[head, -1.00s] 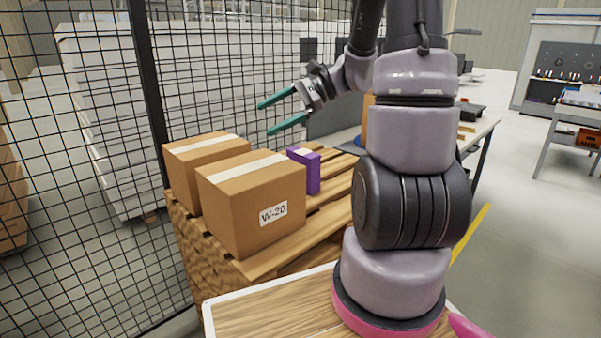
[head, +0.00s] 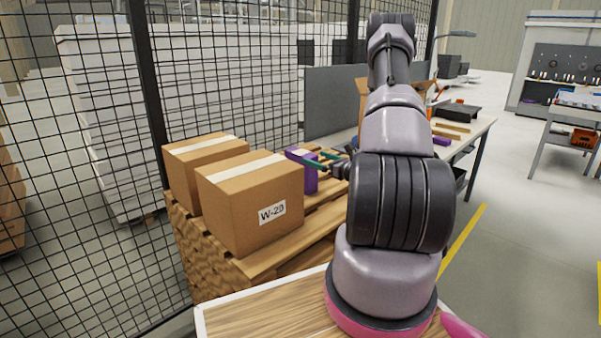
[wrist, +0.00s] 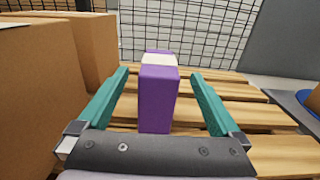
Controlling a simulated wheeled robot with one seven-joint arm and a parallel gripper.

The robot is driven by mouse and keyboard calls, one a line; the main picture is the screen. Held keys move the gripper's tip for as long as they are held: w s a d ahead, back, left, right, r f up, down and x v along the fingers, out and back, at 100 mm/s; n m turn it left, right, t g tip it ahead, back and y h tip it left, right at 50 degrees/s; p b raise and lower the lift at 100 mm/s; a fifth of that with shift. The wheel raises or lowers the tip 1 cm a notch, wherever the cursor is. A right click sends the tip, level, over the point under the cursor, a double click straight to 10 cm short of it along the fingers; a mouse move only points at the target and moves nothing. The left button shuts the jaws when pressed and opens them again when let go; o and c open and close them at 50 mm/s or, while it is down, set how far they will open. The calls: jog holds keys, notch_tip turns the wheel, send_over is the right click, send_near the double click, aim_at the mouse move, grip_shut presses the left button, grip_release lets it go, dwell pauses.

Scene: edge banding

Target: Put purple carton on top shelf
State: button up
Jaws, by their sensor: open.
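The purple carton (head: 309,177) stands upright on the wooden pallet, just behind and right of the front cardboard box. In the wrist view the purple carton (wrist: 158,97), with a white strip over its top, stands between the two green fingers. My gripper (head: 320,158) is open beside the carton in the head view. In the wrist view my gripper (wrist: 160,75) has a finger on either side of the carton, with a gap on both sides. The top shelf cannot be made out for certain in these views.
The pallet (head: 262,267) holds two cardboard boxes, the front one (head: 250,205) marked and close to the carton's left, the other (head: 190,165) behind it. A black mesh fence (head: 75,150) runs along the left. A workbench (head: 478,128) stands behind my arm.

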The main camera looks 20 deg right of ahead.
aim_at(301, 152)
jog(key=x, duration=0.8)
jog(key=shift+w+a+f, duration=0.1)
jog(key=shift+w+f, duration=0.1)
grip_shut()
